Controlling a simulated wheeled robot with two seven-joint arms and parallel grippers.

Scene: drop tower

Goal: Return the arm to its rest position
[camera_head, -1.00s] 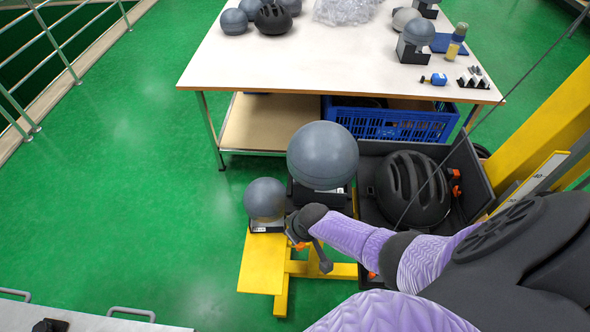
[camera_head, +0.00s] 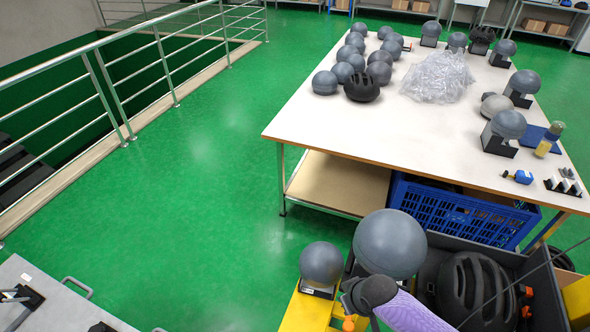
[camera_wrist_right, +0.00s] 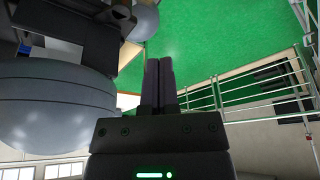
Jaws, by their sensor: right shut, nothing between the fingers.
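My right arm, in a purple sleeve (camera_head: 412,312), comes in at the bottom of the head view, with a dark rounded joint at its end. In the right wrist view my right gripper (camera_wrist_right: 158,65) has its two dark fingers side by side, shut and empty. A large grey headform (camera_head: 390,243) stands just behind the arm's end in the head view. A smaller grey headform (camera_head: 321,265) stands to its left above a yellow base (camera_head: 306,312). A big grey rounded form (camera_wrist_right: 50,110) fills the left of the wrist view, close beside the gripper. My left gripper is not in view.
A white table (camera_head: 345,127) holds several grey headforms, dark helmets and a clear plastic heap (camera_head: 438,78). A blue crate (camera_head: 455,217) sits under it. A black helmet (camera_head: 474,288) lies in a dark bin at lower right. Green floor (camera_head: 190,190) is open at left, before a railing.

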